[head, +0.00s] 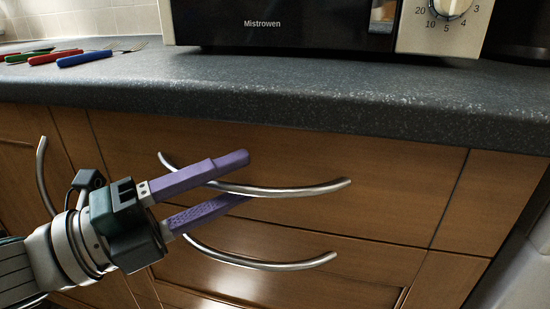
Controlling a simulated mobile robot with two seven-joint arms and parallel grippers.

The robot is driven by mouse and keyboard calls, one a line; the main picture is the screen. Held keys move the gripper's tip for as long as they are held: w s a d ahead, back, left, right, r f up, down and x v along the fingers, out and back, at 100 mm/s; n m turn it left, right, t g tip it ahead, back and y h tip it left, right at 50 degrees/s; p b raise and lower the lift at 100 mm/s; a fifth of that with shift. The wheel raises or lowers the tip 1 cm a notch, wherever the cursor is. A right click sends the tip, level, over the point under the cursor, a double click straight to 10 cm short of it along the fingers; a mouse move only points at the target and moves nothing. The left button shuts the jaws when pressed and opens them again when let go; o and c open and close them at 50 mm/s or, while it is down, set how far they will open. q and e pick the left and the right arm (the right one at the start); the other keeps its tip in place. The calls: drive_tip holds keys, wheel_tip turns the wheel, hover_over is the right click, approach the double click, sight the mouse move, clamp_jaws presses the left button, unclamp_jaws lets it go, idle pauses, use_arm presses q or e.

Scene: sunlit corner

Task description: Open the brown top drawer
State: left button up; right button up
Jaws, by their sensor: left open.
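The brown top drawer (390,175) is a wooden front right under the grey worktop, and it looks closed. Its curved metal handle (290,191) runs across the drawer front. My left gripper (246,177) comes in from the left with two purple fingers held apart. The upper finger lies above the handle bar and the lower finger below it in the picture, and the handle passes behind the upper finger. I cannot tell whether either finger touches the bar. My right gripper is not in view.
A second curved handle (270,263) sits on the drawer below. Another handle (44,175) is on the cabinet at the left. The worktop edge (330,105) juts out above. A microwave (300,25) and coloured-handled cutlery (85,58) stand on top.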

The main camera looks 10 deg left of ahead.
use_arm(q)
drive_tip(key=shift+c, duration=0.3)
clamp_jaws()
idle(1.1)
